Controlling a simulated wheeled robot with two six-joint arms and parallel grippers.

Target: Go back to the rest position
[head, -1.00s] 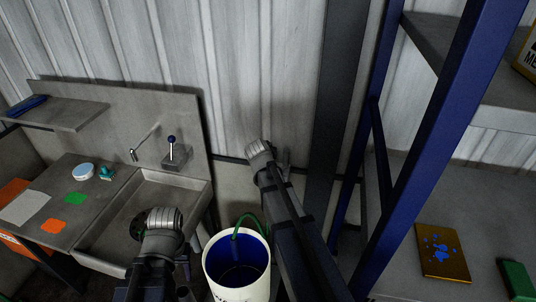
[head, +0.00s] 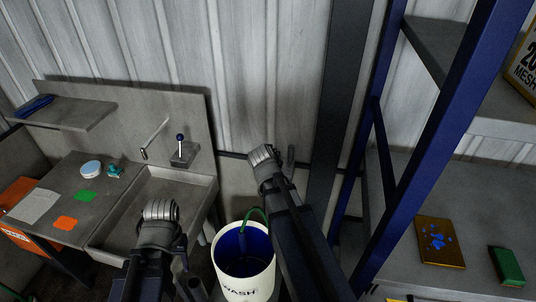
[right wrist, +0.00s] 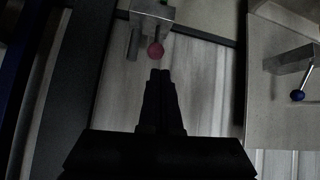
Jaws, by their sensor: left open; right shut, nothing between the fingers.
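My left gripper (head: 160,218) is low in the head view, in front of the sink basin and left of the white bucket. Its fingers are hard to make out, but it is open and I see nothing held in it. My right arm reaches up past the right side of the bucket toward the wall. In the right wrist view my right gripper (right wrist: 160,76) is a dark shape with its fingers together and nothing between them. It points toward a pale wall, near a grey box with a red knob (right wrist: 156,50), with no clear contact.
A white bucket (head: 246,284) marked WASH, blue inside with a green handle, stands between my arms. The grey sink (head: 123,218) is left, with a blue-knobbed lever (head: 181,138). A blue rack post (head: 445,140) and shelves stand right, holding a brown panel (head: 440,258) and green block (head: 507,266).

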